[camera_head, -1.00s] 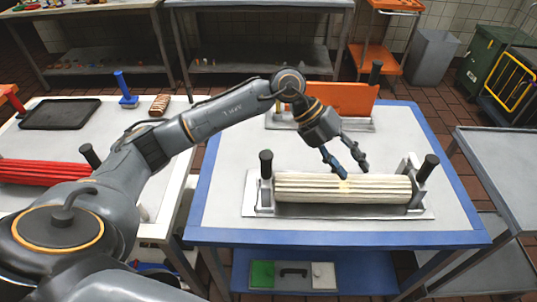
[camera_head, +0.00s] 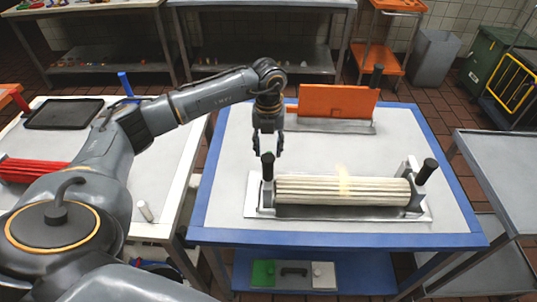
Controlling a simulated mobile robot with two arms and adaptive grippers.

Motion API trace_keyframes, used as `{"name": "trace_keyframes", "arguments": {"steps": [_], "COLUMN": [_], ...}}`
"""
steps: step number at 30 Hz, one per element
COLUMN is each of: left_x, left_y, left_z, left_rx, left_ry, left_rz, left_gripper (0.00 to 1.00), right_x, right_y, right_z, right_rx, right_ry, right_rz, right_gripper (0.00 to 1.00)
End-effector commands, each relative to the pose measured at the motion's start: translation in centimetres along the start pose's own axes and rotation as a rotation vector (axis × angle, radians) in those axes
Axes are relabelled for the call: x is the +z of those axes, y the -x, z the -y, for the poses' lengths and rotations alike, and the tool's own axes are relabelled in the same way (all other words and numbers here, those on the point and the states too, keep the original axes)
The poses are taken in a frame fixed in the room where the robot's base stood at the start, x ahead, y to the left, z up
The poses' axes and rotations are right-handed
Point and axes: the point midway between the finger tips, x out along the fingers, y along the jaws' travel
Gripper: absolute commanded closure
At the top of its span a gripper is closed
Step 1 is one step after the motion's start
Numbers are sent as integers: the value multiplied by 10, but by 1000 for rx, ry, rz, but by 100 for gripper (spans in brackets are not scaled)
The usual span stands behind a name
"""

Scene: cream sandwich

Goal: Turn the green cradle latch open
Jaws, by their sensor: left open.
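A grey metal cradle (camera_head: 426,215) sits on the blue-edged table and holds a cream ribbed bundle (camera_head: 310,189) with a pale yellow band around it. A black upright handle (camera_head: 267,166) stands at its left end and another black handle (camera_head: 426,170) at its right end. I cannot make out a green latch on this cradle. My left gripper (camera_head: 267,153) points down, open and empty, right over the left handle; whether it touches the handle, I cannot tell. My right gripper is not in view.
A second cradle with an orange panel (camera_head: 338,100) stands at the back of the table. The left table holds a black tray (camera_head: 63,113) and a red bundle (camera_head: 33,173). A green block (camera_head: 262,273) lies on the lower shelf. The table's left front is clear.

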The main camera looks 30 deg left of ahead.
Motion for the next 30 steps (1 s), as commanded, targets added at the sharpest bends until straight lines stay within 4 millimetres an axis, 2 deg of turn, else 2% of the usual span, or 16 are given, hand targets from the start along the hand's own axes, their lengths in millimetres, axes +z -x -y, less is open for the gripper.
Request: {"name": "trace_keyframes", "arguments": {"steps": [3, 9, 19, 20, 25, 26, 30], "left_x": [-1, 0, 0, 0, 0, 0, 0], "left_y": [-20, -39, -43, -43, -43, -43, -43], "left_z": [0, 1, 1, 1, 1, 1, 1], "left_rx": [1, -1, -2, -2, -2, -2, -2], "left_ry": [1, -1, -1, -1, -1, -1, -1], "left_rz": [-2, -1, 0, 0, 0, 0, 0], "left_gripper": [58, 58, 58, 63, 97, 100, 100], "right_x": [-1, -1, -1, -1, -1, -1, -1], "right_y": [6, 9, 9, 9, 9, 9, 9], "right_z": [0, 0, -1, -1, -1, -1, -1], "right_rx": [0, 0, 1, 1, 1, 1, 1], "right_ry": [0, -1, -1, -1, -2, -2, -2], "right_rz": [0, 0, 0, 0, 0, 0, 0], "right_gripper": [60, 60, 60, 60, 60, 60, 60]}}
